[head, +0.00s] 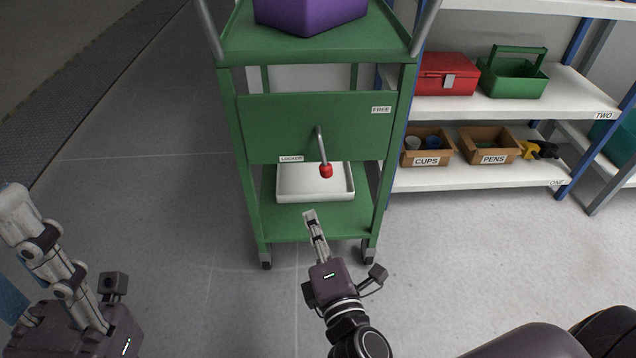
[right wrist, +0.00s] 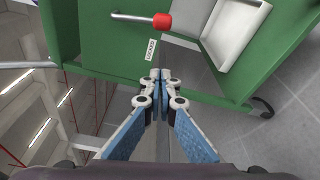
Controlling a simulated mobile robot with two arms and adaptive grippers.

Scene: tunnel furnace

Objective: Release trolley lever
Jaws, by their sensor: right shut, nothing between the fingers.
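The trolley lever (head: 321,146) is a grey rod with a red knob (head: 326,171) on the trolley's green front panel (head: 270,115). It hangs down, tilted slightly right. A LOCKED label (head: 291,158) sits left of the knob and a FREE label (head: 381,109) at the panel's upper right. My right gripper (head: 310,215) is shut and empty, below and left of the knob in the head view, apart from it. In the right wrist view the shut fingertips (right wrist: 158,74) lie below the red knob (right wrist: 162,20) and the label. My left gripper (head: 14,197) is at the far left, away from the trolley.
The green trolley (head: 229,150) carries a purple box (head: 310,14) on top and a white tray (head: 300,197) on its lower shelf. A shelf unit (head: 470,178) with boxes stands close at right. Floor to the left is clear.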

